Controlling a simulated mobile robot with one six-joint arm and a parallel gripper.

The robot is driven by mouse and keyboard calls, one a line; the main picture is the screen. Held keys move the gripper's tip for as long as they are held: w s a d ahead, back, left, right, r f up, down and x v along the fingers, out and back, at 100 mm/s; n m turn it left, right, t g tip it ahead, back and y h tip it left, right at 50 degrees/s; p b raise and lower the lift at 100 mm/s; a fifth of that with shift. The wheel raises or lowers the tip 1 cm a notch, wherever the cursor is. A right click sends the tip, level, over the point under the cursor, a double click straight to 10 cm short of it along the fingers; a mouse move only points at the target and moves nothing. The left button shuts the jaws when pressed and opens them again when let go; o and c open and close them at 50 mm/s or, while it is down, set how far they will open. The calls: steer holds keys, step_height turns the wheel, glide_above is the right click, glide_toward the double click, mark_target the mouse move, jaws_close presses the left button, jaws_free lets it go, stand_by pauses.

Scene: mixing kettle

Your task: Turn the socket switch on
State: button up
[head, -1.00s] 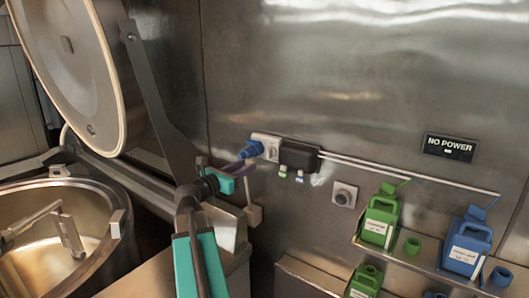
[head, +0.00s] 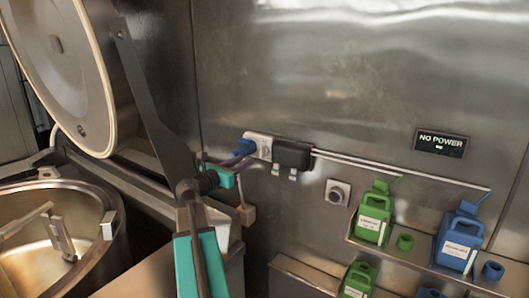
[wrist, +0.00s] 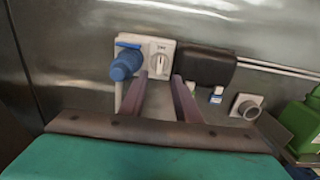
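The white socket (head: 262,146) is mounted on the steel wall, and it also shows in the wrist view (wrist: 150,44). A blue plug (wrist: 125,65) sits in its left part; it shows in the head view too (head: 244,147). A round white rotary switch (wrist: 160,62) is on the socket's right part, with its pointer roughly upright. My gripper (wrist: 160,84) is open, its two purple fingers apart with nothing between them. In the wrist view the fingertips lie below and to either side of the switch. I cannot tell whether they touch the socket.
A black box (head: 293,156) adjoins the socket on the right, with pipes leading away. A round wall knob (head: 338,192) is lower right. Green (head: 374,212) and blue jugs (head: 461,240) stand on shelves. A sign (head: 441,142) reads "NO POWER". The open kettle (head: 100,245) is left.

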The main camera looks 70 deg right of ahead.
mark_target(260, 152)
steer(key=shift+b+x, duration=0.55)
steer(key=shift+x, duration=4.35)
steer(key=shift+d, duration=0.1)
jaws_close()
